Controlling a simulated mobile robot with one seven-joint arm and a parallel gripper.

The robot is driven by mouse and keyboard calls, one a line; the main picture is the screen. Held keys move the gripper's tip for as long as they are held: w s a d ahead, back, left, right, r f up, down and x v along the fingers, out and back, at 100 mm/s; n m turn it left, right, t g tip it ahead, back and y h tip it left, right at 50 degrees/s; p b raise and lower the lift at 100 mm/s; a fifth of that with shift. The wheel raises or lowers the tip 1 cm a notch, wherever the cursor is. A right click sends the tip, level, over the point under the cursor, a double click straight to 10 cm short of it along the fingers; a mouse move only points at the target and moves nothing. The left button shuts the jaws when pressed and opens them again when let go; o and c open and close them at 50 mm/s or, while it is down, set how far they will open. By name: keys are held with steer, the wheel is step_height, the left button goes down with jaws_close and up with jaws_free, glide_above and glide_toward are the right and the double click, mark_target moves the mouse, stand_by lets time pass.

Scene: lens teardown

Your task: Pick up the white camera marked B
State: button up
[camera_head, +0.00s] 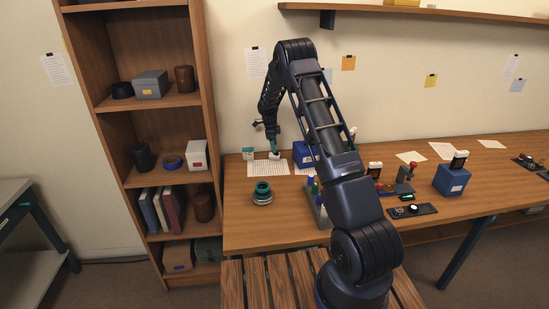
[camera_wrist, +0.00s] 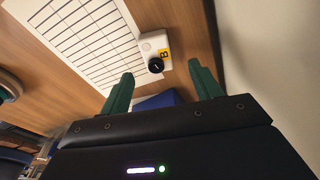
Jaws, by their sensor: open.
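The white camera marked B (camera_wrist: 148,43) lies on the wooden bench beside a printed grid sheet in the wrist view. It has a black lens and a yellow label with a B. In the head view, a small white thing below my gripper, likely this camera (camera_head: 274,156), is partly hidden by the fingers. My gripper (camera_wrist: 160,68) is open, with two green fingers apart. The camera shows just beyond the fingertips, roughly in line with the gap, and nothing is held. In the head view, my gripper (camera_head: 272,146) points down at the back of the bench.
A white and teal item (camera_head: 248,153) stands left of the camera. A blue box (camera_head: 303,154) is close on the right, partly behind my arm. A dark lens with a teal ring (camera_head: 262,193) stands nearer the front. The wall is close behind.

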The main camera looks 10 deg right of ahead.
mark_target(274, 154)
steer(key=shift+s+f, duration=0.15)
steer(key=shift+f, duration=2.2)
steer(key=c, duration=1.1)
steer(key=shift+r, duration=0.15)
